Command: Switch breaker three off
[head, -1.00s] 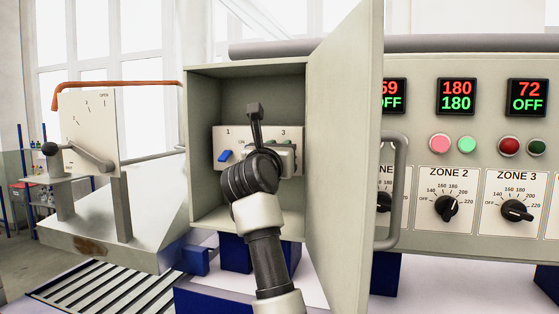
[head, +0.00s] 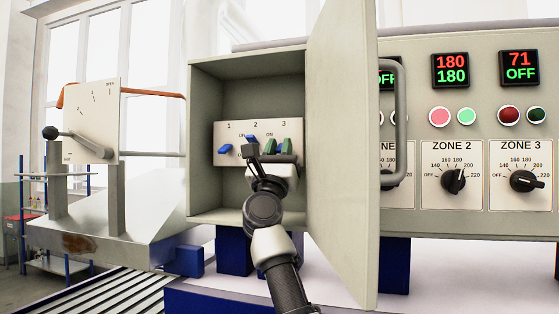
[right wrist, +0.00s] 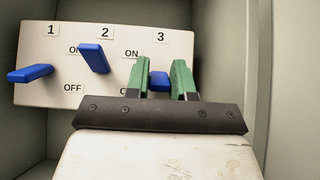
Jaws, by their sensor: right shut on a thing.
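The breaker panel (head: 234,129) is inside the open grey cabinet, with three blue levers under the numbers 1, 2 and 3. The breaker three lever (right wrist: 159,81) shows between the green fingers of my right gripper (right wrist: 162,78), which is shut on it; the fingers cover much of it, so I cannot tell its position. In the head view my right gripper (head: 277,147) is at the panel's right part. The breaker two lever (right wrist: 94,57) tilts up. The breaker one lever (right wrist: 30,73) sits lower and points left. My left gripper is not in view.
The cabinet door (head: 343,150) stands open, close to the right of my right arm. Cabinet walls (head: 205,140) enclose the panel. Zone dials (head: 453,181) and displays are further right. A lever stand (head: 91,120) is at the left.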

